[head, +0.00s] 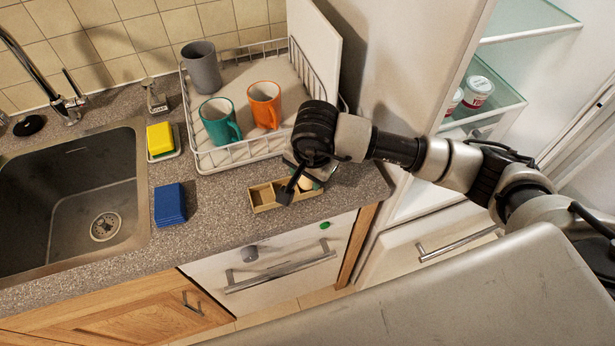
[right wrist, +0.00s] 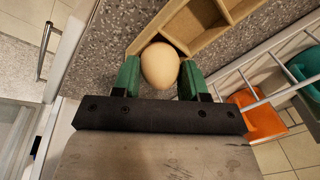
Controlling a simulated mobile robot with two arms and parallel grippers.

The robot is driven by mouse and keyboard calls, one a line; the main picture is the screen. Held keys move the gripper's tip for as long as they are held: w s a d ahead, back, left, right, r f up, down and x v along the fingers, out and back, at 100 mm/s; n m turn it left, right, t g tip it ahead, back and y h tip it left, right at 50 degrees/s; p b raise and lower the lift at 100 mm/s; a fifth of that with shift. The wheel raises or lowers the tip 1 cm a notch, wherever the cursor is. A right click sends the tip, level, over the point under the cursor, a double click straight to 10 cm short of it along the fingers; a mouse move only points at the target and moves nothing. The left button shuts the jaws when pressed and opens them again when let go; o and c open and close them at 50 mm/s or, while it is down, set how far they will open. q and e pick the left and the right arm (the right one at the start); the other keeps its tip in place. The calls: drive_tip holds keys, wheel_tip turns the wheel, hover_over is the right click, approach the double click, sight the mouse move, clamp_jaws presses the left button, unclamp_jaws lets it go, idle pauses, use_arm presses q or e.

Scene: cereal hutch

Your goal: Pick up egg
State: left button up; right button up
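The pale tan egg (right wrist: 160,66) sits between the green fingers of my right gripper (right wrist: 160,72) in the right wrist view. Both fingers lie close against its sides with no clear gap, so the gripper looks shut on it. In the head view the egg (head: 306,184) shows only in part, at the right end of the small wooden tray (head: 264,197), with my right gripper (head: 300,180) over it. Whether the egg is lifted off the tray floor is hard to tell. My left gripper is not in view.
A white wire dish rack (head: 231,158) with teal (head: 217,122), orange (head: 263,103) and grey (head: 201,66) mugs stands just behind the tray. A blue sponge stack (head: 170,204) and the sink (head: 70,200) lie left. The open fridge (head: 520,60) is right.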

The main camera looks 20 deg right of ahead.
drive_tip(key=shift+r, duration=0.1)
drive_tip(key=shift+r+b, duration=0.3)
drive_tip(key=shift+r, duration=0.2)
wheel_tip(320, 180, up, 2)
drive_tip(key=shift+w+r+b, duration=0.1)
drive_tip(key=shift+r+b, duration=0.15)
drive_tip(key=shift+b, duration=0.3)
drive_tip(key=s+d+r+b, duration=0.1)
drive_tip(key=s+d+r, duration=0.1)
drive_tip(key=d, duration=0.1)
drive_tip(key=s+d+r+b, duration=0.1)
drive_tip(key=s+d+r, duration=0.1)
drive_tip(key=d+r, duration=0.1)
drive_tip(key=s+d+r+b, duration=0.1)
drive_tip(key=s+d+r, duration=0.1)
drive_tip(key=d, duration=0.2)
drive_tip(key=shift+d+r, duration=0.1)
drive_tip(key=shift+r, duration=0.1)
